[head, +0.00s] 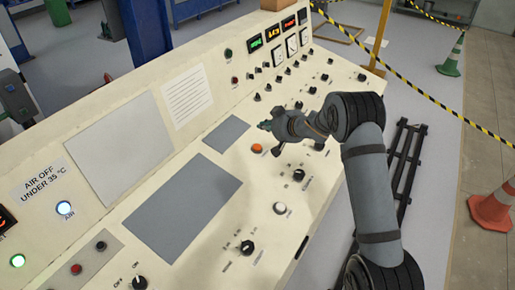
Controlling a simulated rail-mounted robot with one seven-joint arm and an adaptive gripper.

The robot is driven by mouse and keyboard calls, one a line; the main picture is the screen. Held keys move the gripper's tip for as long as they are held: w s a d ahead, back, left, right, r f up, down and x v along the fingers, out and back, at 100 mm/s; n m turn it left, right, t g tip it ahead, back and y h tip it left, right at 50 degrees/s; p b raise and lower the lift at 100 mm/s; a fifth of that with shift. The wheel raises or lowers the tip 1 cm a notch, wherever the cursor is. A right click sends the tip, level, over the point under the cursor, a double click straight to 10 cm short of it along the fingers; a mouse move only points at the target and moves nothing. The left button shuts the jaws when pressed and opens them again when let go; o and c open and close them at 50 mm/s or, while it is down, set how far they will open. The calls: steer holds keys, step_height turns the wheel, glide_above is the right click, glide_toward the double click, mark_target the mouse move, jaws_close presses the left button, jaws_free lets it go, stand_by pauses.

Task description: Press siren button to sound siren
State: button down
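My gripper (268,127) hangs over the right half of a sloped cream control panel (225,200), its end pointing left. In the picture it is just above and right of an orange-red button (257,148). I cannot tell its height over the panel, or whether its fingers are open or shut. A white round button (280,208) sits lower on the panel, clear of my gripper. The small labels are too blurred to read, so I cannot tell which button is the siren's.
Black knobs (247,247) and (298,175) stand near the buttons, with rows of switches (300,105) behind. Lit white (64,208) and green (17,261) lamps are at left. Traffic cones (494,207) and striped tape (430,92) are on the right.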

mark_target(254, 144)
steer(key=f+b, duration=0.2)
steer(key=a+f+b, duration=0.1)
steer(key=f, duration=0.1)
steer(key=f+b, duration=0.2)
steer(key=shift+w+a+f+b, duration=0.15)
steer(key=shift+w+f+b, duration=0.15)
steer(key=shift+w+f, duration=0.05)
steer(key=shift+w+a+f+b, duration=0.15)
steer(key=shift+f+b, duration=0.15)
steer(key=shift+f, duration=0.25)
stand_by(0.7)
steer(key=shift+a+f, duration=0.1)
steer(key=shift+f, duration=0.35)
steer(key=shift+a+f+b, duration=0.1)
steer(key=shift+f+b, duration=0.3)
steer(key=shift+f, duration=0.05)
stand_by(0.6)
steer(key=shift+d+r+p, duration=0.2)
steer(key=shift+r+p, duration=0.65)
steer(key=shift+r, duration=0.1)
